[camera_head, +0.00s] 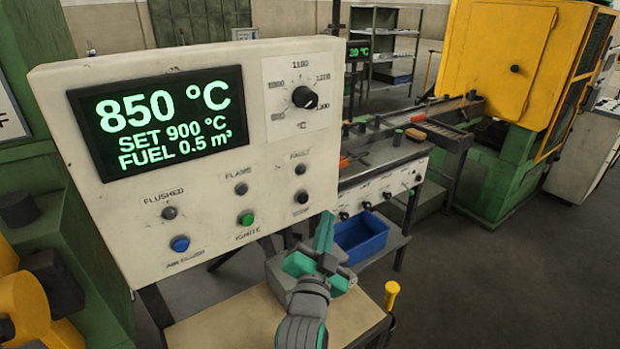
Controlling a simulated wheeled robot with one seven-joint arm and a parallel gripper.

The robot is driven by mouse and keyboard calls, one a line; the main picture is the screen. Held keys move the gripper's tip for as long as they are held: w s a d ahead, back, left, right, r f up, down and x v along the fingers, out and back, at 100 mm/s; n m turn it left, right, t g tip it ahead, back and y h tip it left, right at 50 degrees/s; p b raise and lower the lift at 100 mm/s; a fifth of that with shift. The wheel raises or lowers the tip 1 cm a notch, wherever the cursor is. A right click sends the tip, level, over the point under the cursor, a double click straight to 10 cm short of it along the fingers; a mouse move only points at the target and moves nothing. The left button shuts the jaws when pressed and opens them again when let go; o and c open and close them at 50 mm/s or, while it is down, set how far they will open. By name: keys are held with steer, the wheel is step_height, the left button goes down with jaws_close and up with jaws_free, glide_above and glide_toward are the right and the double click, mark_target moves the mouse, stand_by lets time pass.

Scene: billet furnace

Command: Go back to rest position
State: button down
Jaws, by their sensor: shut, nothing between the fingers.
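My arm, grey with teal parts, reaches up from the bottom of the view in front of the lower right part of the white control panel (135,222). My gripper (325,222) is near the panel's lower right edge, shut and empty. I cannot tell whether it touches the panel. The panel's display (157,121) reads 850 °C, SET 900 °C and FUEL 0.5 m³. A black dial (305,97) sits at its upper right. A blue button (180,243) and a green button (246,218) are on its lower half.
A tan tabletop (225,322) lies below the panel. A blue bin (361,238) sits right of my gripper, with a yellow-handled tool (391,295) nearer. A workbench (385,165) and a yellow and green machine (510,65) stand behind. Floor (490,290) at right is clear.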

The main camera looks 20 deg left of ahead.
steer(key=s+d+f+n+g, duration=0.15)
steer(key=s+d+f, duration=0.25)
steer(key=s+f, duration=0.65)
steer(key=s+d+f+n, duration=0.3)
steer(key=s+d+f, duration=0.3)
steer(key=f, duration=0.7)
steer(key=s+d+f+n+g+h, duration=0.1)
steer(key=s+f, duration=0.1)
steer(key=s, duration=1.1)
steer(key=s+d+f+g+h, duration=0.1)
steer(key=s+d+f, duration=0.1)
steer(key=s, duration=1.1)
steer(key=shift+s+d+f+n, duration=0.2)
steer(key=shift+s+f+n, duration=0.15)
steer(key=shift+f, duration=0.05)
steer(key=shift+g, duration=0.25)
